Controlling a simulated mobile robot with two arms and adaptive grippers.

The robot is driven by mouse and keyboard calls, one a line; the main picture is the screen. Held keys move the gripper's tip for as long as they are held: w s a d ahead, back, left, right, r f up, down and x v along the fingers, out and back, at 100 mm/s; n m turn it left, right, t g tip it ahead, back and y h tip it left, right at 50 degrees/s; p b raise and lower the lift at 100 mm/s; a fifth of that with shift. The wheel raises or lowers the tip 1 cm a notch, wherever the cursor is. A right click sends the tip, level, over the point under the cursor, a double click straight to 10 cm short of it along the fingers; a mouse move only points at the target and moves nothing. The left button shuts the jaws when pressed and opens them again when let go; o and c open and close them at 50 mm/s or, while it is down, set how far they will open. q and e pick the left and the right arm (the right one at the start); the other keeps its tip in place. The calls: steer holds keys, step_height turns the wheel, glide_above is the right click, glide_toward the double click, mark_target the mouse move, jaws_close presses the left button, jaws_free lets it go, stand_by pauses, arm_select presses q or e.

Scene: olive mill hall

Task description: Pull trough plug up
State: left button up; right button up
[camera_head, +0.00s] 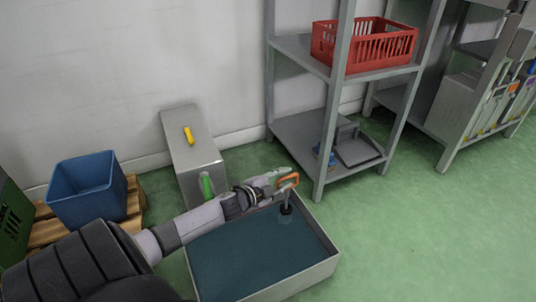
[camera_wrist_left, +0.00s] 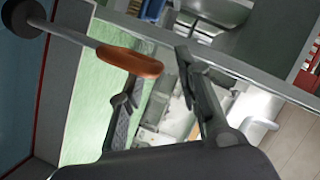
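The trough (camera_head: 318,271) is a grey rectangular basin holding dark blue water, at the bottom centre of the head view. The plug (camera_head: 286,210) is a dark stopper on a thin stem with an orange handle (camera_head: 288,181), near the trough's far right corner. In the left wrist view the orange handle (camera_wrist_left: 130,61) lies at the fingertips, its stem running to the dark stopper (camera_wrist_left: 22,16) at upper left. My left gripper (camera_head: 282,178) is at the handle, its fingers apart in the wrist view (camera_wrist_left: 152,76). I cannot tell whether they touch it. My right gripper is not in view.
A grey box (camera_head: 189,152) with a yellow handle and a green handle stands behind the trough. A blue bin (camera_head: 86,190) sits on a wooden pallet at left. Metal shelves (camera_head: 300,51) with a red crate (camera_head: 364,44) stand behind right. The green floor at right is clear.

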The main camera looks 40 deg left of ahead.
arm_select(q)
steer(key=v, duration=0.9)
steer(key=shift+s, duration=0.35)
steer(key=shift+r, duration=0.15)
